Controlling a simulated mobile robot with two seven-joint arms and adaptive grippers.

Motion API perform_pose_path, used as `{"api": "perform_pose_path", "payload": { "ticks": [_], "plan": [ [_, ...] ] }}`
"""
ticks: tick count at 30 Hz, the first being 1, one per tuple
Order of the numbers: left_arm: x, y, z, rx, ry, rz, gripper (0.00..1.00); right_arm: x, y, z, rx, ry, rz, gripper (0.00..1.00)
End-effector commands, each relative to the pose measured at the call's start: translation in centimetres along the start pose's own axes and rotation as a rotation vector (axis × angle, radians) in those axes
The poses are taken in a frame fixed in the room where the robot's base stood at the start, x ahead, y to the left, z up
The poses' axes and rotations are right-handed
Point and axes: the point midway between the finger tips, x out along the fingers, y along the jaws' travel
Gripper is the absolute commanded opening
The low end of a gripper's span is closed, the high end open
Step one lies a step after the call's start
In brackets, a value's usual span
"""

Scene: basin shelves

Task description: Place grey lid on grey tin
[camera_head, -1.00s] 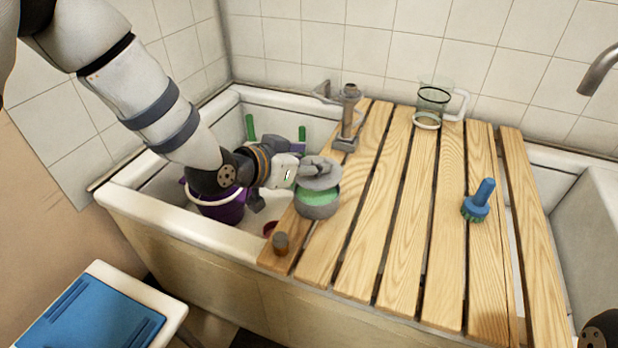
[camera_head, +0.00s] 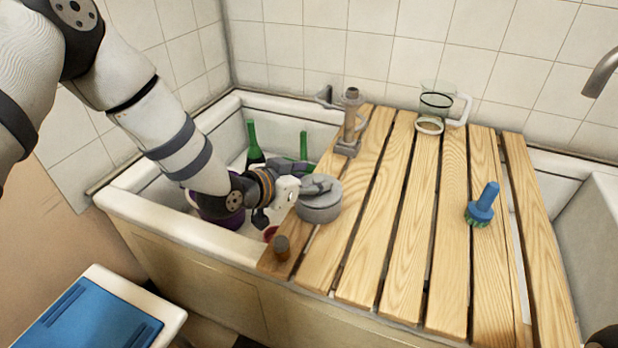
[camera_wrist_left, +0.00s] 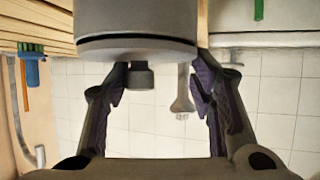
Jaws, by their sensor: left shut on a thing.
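The grey lid (camera_head: 325,189) lies level over the grey tin (camera_head: 319,213) on the left side of the wooden slats. The green inside of the tin is hidden under it. In the left wrist view, upside down, the lid (camera_wrist_left: 137,50) meets the tin (camera_wrist_left: 140,18) along a thin dark line. I cannot tell whether it is fully seated. My left gripper (camera_head: 313,186) is at the lid from the left and is shut on it. Its fingers (camera_wrist_left: 158,78) show on both sides below the lid in the wrist view.
The slatted board (camera_head: 395,215) spans the basin. A small brown object (camera_head: 281,247) stands near the tin at the front. A metal device (camera_head: 350,120) is behind it. A glass jug (camera_head: 434,104) and a blue brush (camera_head: 482,205) stand farther right. Green bottles (camera_head: 254,142) are in the basin.

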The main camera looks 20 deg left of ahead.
Motion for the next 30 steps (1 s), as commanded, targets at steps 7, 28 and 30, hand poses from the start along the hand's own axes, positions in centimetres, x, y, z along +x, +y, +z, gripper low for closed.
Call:
{"api": "perform_pose_path", "payload": {
  "ticks": [7,28,30],
  "plan": [
    [-0.1,0.2,0.9,-0.004,-0.021,0.004,0.70,0.0,0.0,0.0,0.000,0.000,0.000,0.40],
    [-10.3,0.1,-1.0,-0.005,-0.011,0.002,0.70,-2.4,0.0,0.3,0.000,0.034,-0.001,0.40],
    [-11.4,0.1,-0.9,-0.002,-0.012,0.003,0.70,-2.6,0.0,0.3,0.000,0.037,-0.001,0.40]
  ]
}}
